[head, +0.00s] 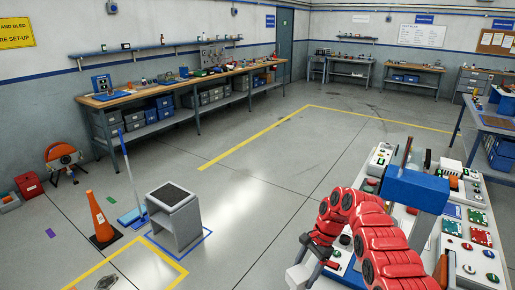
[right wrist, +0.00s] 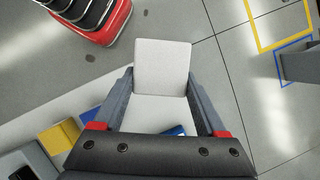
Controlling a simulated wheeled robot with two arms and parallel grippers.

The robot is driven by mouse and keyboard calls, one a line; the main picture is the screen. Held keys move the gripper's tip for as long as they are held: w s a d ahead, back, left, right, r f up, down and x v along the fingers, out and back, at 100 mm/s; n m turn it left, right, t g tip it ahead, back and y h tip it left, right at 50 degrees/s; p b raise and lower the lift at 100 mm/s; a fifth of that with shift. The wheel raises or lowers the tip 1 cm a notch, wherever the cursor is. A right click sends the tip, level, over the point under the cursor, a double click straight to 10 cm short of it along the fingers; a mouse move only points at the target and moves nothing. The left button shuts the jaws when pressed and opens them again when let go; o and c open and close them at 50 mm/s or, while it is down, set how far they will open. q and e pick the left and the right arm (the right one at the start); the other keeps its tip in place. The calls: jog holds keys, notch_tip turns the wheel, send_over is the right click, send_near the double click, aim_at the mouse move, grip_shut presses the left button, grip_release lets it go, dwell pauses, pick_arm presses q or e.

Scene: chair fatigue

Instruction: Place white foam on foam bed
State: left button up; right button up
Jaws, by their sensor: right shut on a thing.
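The white foam (right wrist: 162,68) is a pale block between the two grey fingers of my right gripper (right wrist: 162,95) in the right wrist view. The fingers press on its sides, and it sticks out past their tips. In the head view my right gripper (head: 314,262) is low in the middle, with the foam (head: 298,278) at its left, off the left side of the control table. A grey stand (head: 178,224) with a dark, flat top stands on the floor further left, apart from the foam. I cannot tell whether its top is the foam bed. My left gripper is not in view.
The table on the right (head: 415,226) is crowded with buttons and panels, and a blue machine part (head: 417,189) rises there. An orange cone (head: 100,222) and a blue broom (head: 131,176) stand beside the grey stand. Open floor lies between stand and table.

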aim_at(307, 277)
jog(key=n, duration=0.1)
jog(key=s+n+g+b, duration=0.1)
jog(key=n, duration=0.1)
jog(key=shift+s+a+f+h, duration=0.1)
jog(key=shift+a+f+h, duration=0.2)
jog(key=shift+a+f, duration=0.1)
jog(key=n, duration=0.1)
jog(key=s+n, duration=0.1)
jog(key=s+n+h+b, duration=0.1)
jog(key=shift+d+f+g, duration=0.3)
jog(key=shift+f+g, duration=0.1)
jog(key=s+d+f+n+h+b, duration=0.1)
jog(key=s+d+n+h+b, duration=0.1)
jog(key=s+n, duration=0.3)
jog(key=shift+s+d+f+n, duration=0.15)
jog(key=shift+s+d+n, duration=0.05)
jog(key=shift+d+n, duration=0.45)
jog(key=shift+g, duration=0.3)
